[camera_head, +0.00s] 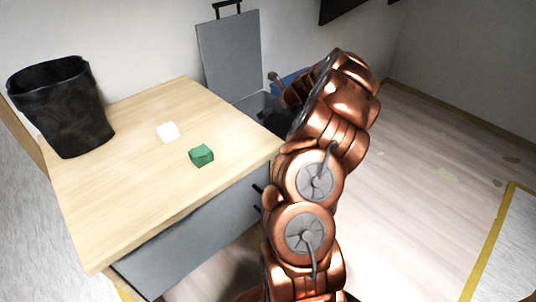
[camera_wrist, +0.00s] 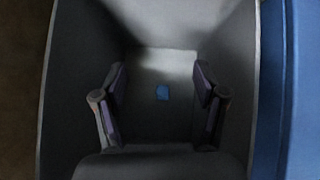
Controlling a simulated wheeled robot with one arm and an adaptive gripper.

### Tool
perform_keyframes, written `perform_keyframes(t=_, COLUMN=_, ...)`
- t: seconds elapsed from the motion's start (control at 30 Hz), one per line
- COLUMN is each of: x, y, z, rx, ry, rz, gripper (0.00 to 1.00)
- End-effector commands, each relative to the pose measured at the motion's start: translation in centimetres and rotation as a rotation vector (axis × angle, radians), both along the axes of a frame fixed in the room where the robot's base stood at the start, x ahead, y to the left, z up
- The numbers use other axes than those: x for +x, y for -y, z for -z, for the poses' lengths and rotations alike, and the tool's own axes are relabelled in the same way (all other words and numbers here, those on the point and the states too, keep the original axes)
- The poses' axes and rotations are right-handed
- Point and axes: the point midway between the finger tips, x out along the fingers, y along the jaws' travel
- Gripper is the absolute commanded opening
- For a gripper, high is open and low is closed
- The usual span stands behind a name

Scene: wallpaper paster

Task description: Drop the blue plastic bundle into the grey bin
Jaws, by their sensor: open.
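The grey bin (camera_wrist: 65,95) fills most of the wrist view, seen from above into its inside. The blue plastic bundle (camera_wrist: 162,92) looks small and lies on the bin's floor, near the middle. My gripper (camera_wrist: 160,80) is open and empty, its two fingers apart on either side of the bundle in the picture. It points down into the bin, and the bundle looks well below the fingertips. In the head view the dark grey bin (camera_head: 262,107) shows beyond the table's far right corner, partly hidden by my arm.
A wooden table (camera_head: 130,205) with grey drawers carries a black basket (camera_head: 60,110), a white block (camera_head: 168,132) and a green block (camera_head: 201,155). A grey suitcase-like panel (camera_head: 229,55) stands behind. A blue object (camera_wrist: 300,90) stands right beside the bin. The floor at right is mostly clear.

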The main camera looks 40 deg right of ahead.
Motion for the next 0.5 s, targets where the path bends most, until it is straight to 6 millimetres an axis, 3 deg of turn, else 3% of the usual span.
perform_keyframes(t=0.3, x=-0.2, y=0.1, z=-0.2, rx=-0.001, ry=0.001, rz=0.001, gripper=0.72)
perform_keyframes(t=0.5, x=-1.7, y=0.2, z=-1.9, rx=-0.001, ry=0.004, rz=0.001, gripper=0.72)
